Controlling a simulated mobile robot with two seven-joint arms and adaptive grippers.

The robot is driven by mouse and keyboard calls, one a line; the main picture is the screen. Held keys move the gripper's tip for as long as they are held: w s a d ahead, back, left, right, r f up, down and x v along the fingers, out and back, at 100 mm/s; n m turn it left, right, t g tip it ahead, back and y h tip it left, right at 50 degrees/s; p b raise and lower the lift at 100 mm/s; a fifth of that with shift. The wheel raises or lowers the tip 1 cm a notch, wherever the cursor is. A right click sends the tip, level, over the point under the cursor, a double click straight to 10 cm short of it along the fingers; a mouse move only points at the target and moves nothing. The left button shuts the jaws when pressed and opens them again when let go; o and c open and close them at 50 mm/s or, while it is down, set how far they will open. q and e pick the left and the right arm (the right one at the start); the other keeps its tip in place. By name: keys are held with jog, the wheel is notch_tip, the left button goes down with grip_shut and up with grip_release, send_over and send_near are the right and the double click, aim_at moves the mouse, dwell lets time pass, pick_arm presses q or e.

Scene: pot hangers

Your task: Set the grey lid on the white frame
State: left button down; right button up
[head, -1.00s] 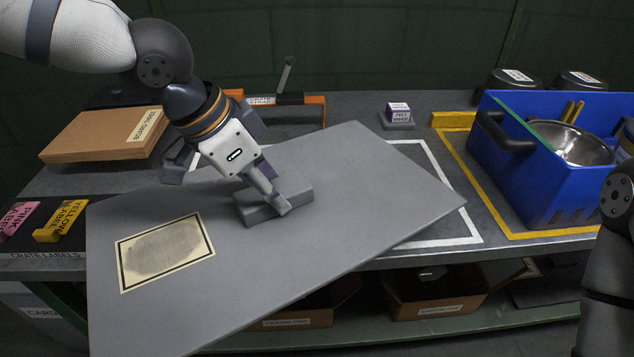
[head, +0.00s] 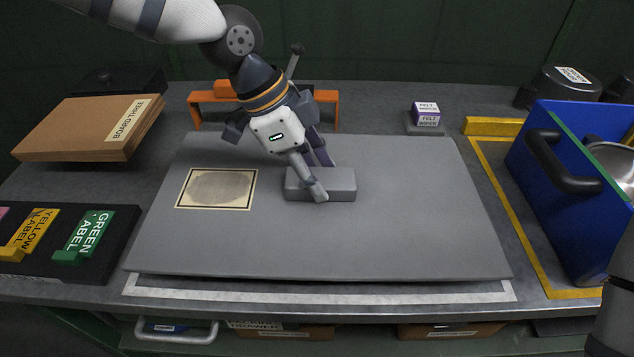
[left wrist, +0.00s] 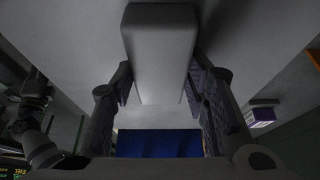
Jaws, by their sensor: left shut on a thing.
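The grey lid (head: 400,235) is a wide flat panel with a block handle (head: 335,186) and a beige label with a dark oval patch. My left gripper (head: 319,180) is shut on the handle. In the left wrist view the handle (left wrist: 160,55) lies between the two fingers. The lid is nearly level and squared to the bench, covering most of the white frame (head: 320,292). Only the frame's front strip and front corners show past the lid's front edge. I cannot tell whether the lid touches the bench. My right gripper is out of view.
A blue crate (head: 560,205) with a black handle stands right, within a yellow outline (head: 510,215). Brown boards (head: 85,130) and a label tray (head: 105,255) are left. An orange bracket (head: 325,105) stands behind the lid, a felt wiper box (head: 425,115) behind right.

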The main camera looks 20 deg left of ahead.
pick_arm(q)
notch_tip(320, 180, down, 2)
jog(key=shift+f, duration=0.25)
jog(key=c, duration=0.9)
grip_release()
jog(key=shift+c, duration=0.2)
jog(key=v, duration=1.2)
jog(key=shift+f, duration=0.1)
